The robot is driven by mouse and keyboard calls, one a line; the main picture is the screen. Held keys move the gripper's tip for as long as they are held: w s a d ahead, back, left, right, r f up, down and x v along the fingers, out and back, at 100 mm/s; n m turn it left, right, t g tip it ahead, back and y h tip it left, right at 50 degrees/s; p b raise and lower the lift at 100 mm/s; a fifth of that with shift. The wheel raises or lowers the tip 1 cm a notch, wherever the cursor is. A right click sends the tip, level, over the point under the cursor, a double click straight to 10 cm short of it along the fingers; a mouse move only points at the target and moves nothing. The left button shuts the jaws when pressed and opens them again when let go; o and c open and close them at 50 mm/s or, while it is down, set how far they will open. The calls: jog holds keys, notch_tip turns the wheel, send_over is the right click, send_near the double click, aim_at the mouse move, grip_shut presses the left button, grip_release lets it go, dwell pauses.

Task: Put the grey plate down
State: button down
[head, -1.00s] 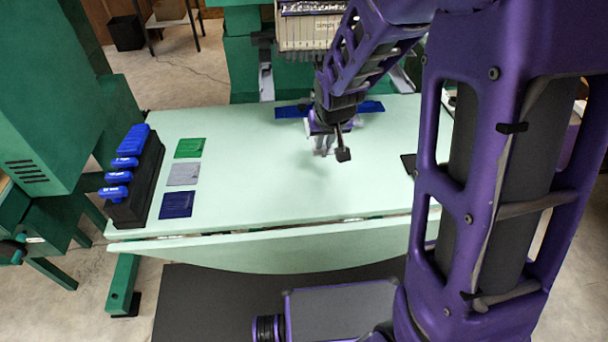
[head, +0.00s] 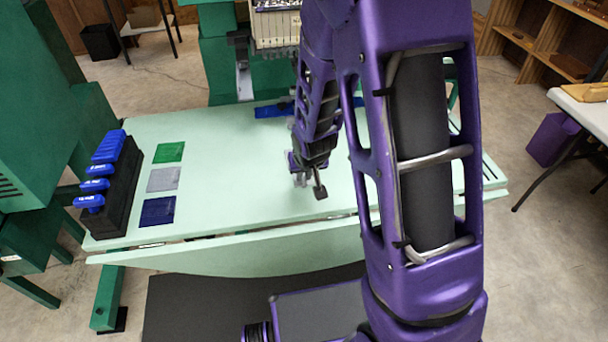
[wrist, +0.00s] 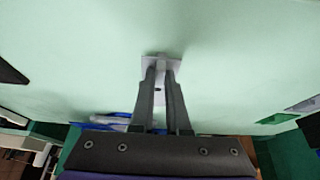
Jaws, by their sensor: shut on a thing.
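My gripper (head: 300,181) is over the middle of the pale green table (head: 240,140), near its front half. In the wrist view my gripper (wrist: 160,76) has its two fingers closed on a small light grey plate (wrist: 149,65). The plate shows at the fingertips, partly hidden by them. A faint shadow lies beside it on the table; I cannot tell whether the plate touches the surface. In the head view the held plate is mostly hidden by the gripper.
Green (head: 170,152), grey (head: 163,179) and dark blue (head: 157,211) flat squares lie in a row at the table's left. Left of them stands a black rack (head: 118,200) with blue-topped pieces. A blue piece (head: 273,110) lies at the back. The table between squares and gripper is clear.

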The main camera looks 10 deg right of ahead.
jog(key=c, duration=0.9)
grip_release()
jog(key=shift+f, duration=0.1)
jog(key=shift+r, duration=0.45)
jog(key=p+v, duration=0.2)
jog(key=v, duration=0.9)
jog(key=shift+s+r, duration=0.2)
jog(key=shift+s, duration=0.05)
